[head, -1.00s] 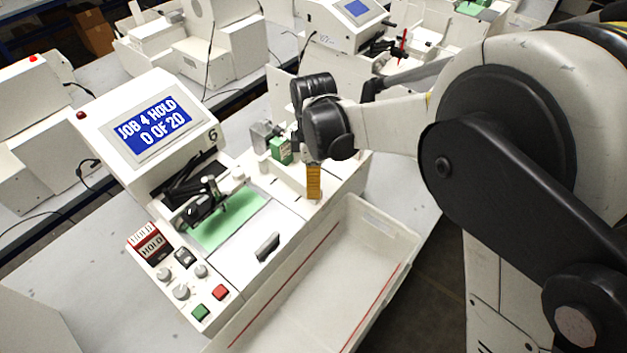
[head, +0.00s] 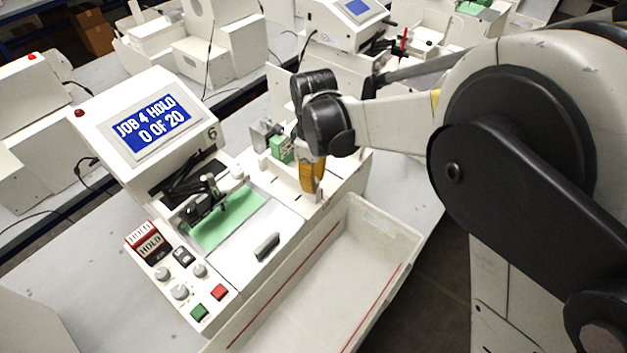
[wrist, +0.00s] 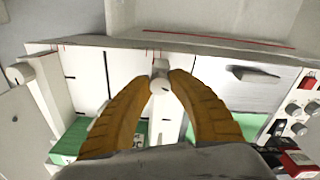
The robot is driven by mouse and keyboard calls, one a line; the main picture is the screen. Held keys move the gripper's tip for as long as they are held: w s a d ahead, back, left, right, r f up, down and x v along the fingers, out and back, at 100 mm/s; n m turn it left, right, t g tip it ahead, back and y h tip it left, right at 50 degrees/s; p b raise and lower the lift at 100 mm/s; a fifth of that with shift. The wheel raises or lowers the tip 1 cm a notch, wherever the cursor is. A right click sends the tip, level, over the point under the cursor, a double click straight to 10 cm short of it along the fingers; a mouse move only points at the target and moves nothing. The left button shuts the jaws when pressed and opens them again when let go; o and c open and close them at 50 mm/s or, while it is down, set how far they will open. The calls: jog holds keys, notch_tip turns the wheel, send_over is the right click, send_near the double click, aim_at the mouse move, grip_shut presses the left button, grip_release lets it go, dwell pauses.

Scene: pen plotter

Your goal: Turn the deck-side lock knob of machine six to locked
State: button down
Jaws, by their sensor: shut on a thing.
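Machine six (head: 190,150) has a blue screen reading "JOB 4 HOLD, 0 OF 20" and a "6" beside it. The deck-side lock knob (wrist: 160,85) is a small pale knob with a dark mark, seen in the wrist view near the deck's edge. My gripper (wrist: 161,76) has its two orange fingers on either side of the knob, shut on it. In the head view my gripper (head: 312,188) points down at the deck's right part, and its fingers and wrist hide the knob. Which way the knob is set is too small to read.
A white bin (head: 335,265) with red lines stands along the deck's front side. Green blocks (head: 281,149) sit close left of my gripper. A control panel (head: 180,280) with knobs and red and green buttons is at the deck's near end.

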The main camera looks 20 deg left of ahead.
jog(key=m+b, duration=0.1)
jog(key=m, duration=0.5)
jog(key=shift+m, duration=0.3)
jog(key=m, duration=0.6)
jog(key=shift+m, duration=0.3)
jog(key=shift+m+b, duration=0.3)
jog(key=c, duration=1.2)
grip_release()
jog(key=shift+o, duration=0.2)
notch_tip(320, 180, up, 12)
